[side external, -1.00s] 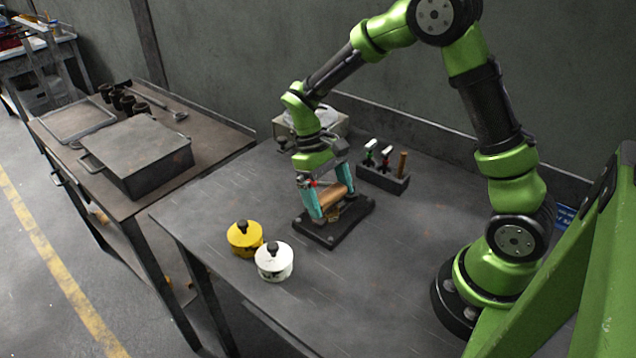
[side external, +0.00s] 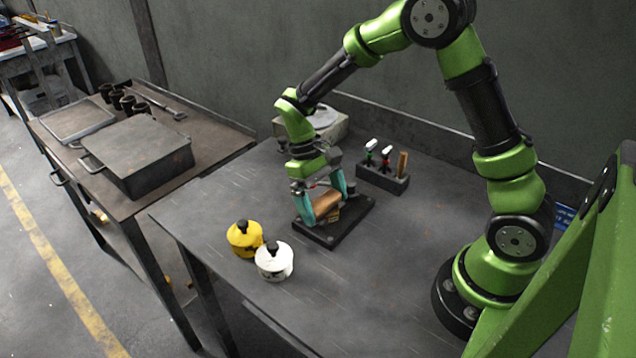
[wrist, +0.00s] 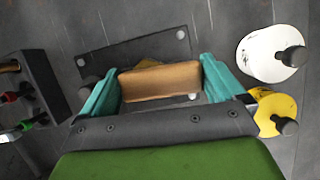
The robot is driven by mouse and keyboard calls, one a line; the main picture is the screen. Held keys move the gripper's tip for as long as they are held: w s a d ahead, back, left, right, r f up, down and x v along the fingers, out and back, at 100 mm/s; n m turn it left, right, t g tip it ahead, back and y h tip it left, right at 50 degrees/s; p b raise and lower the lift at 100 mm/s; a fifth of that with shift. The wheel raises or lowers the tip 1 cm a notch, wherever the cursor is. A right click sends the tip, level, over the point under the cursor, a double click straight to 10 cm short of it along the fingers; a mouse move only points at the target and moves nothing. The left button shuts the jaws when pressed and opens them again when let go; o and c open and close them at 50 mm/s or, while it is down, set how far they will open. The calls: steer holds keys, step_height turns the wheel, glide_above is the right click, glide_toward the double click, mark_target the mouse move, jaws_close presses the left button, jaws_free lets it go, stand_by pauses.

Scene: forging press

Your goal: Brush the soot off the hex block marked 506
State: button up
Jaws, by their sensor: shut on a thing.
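My gripper (side external: 322,205) has teal fingers and is shut on a wooden brush (wrist: 160,82), a tan block lying between the fingertips; it also shows in the side view (side external: 326,203). The brush is over the dark base plate (side external: 352,212) on the table. A yellowish hex block (wrist: 150,63) on the plate is mostly hidden behind the brush in the wrist view, and only a small part shows beside it in the side view (side external: 334,216). Its marking and any soot cannot be read.
A yellow lidded pot (side external: 244,238) and a white one (side external: 274,262) stand near the table's front left edge. A dark tool holder (side external: 383,178) with several upright handles stands behind the plate. A grey machine (side external: 318,124) is at the back.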

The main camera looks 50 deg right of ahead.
mark_target(335, 190)
steer(key=shift+s+d+f, duration=0.1)
steer(key=shift+s+d, duration=0.05)
steer(key=shift+d, duration=1.7)
steer(key=shift+a, duration=1.9)
steer(key=shift+d, duration=0.1)
steer(key=shift+d+f, duration=0.1)
steer(key=shift+d, duration=1.75)
